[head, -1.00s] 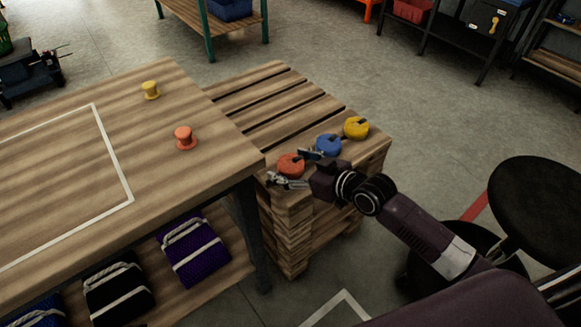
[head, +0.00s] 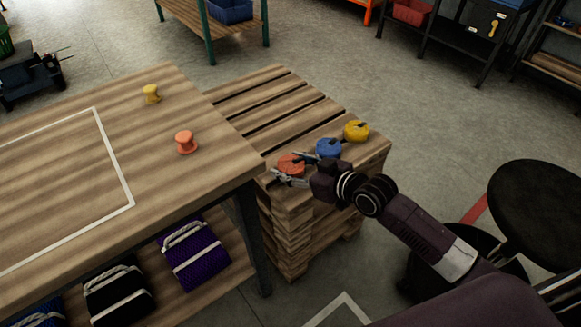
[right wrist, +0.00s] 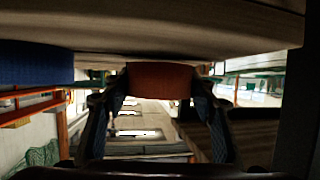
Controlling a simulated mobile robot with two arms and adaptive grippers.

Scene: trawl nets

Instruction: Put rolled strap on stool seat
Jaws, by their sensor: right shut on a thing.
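Three rolled straps lie in a row on the wooden pallet stack: an orange-red one (head: 289,161), a blue one (head: 328,147) and a yellow one (head: 356,130). My right gripper (head: 294,169) is shut on the orange-red strap, which still lies at the pallet's top. In the right wrist view the orange-red strap (right wrist: 160,80) sits between the two fingers, and the blue strap (right wrist: 36,66) is at the left. The stool's round black seat (head: 540,205) is at the right, empty, apart from the gripper. My left gripper is not in view.
A wooden workbench (head: 75,160) stands left of the pallet stack (head: 272,95), holding an orange spool (head: 185,142) and a yellow spool (head: 151,93). Bundled nets (head: 193,252) lie on its lower shelf. Open floor (head: 425,125) lies between pallet and stool.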

